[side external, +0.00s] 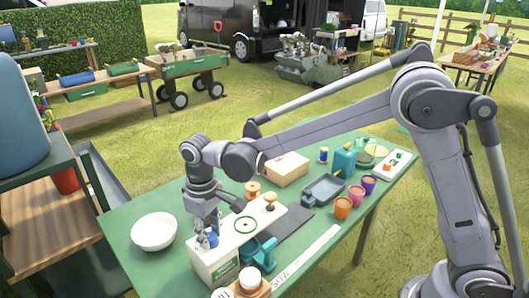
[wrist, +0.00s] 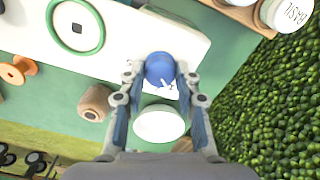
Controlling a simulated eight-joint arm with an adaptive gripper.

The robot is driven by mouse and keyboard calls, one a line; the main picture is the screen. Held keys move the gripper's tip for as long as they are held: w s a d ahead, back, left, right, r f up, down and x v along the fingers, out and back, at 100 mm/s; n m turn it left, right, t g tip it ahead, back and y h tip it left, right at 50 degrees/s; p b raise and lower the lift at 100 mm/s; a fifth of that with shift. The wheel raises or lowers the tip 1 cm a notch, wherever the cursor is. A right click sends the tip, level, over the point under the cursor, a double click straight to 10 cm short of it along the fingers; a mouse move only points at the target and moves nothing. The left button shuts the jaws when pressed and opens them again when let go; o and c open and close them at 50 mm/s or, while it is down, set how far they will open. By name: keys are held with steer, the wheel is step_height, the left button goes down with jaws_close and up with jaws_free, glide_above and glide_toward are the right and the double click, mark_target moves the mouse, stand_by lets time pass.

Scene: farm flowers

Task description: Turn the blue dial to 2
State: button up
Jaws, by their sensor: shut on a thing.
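The blue dial (wrist: 160,70) sits at the edge of a white panel (wrist: 130,30) in the wrist view. A small white mark shows on its near side, but I cannot read any number. My gripper (wrist: 160,84) has one finger on each side of the dial and is shut on it. In the side view my gripper (side external: 208,238) points down at the left end of the white panel box (side external: 222,262). There the dial is mostly hidden by the fingers. A green ring (side external: 245,224) is marked on the panel, right of my gripper.
A white bowl (side external: 154,231) stands left of the box on the green table. A teal tool (side external: 258,252) lies close in front of the box. A wooden knob (side external: 270,201), a spool (side external: 252,188), a carton (side external: 280,169) and a dark tray (side external: 323,188) are farther back.

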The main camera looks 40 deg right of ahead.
mark_target(210, 235)
steer(key=m, duration=0.6)
steer(key=shift+m, duration=0.3)
stand_by(0.5)
steer(key=o, duration=1.2)
steer(key=shift+c, duration=0.2)
step_height(210, 235, up, 12)
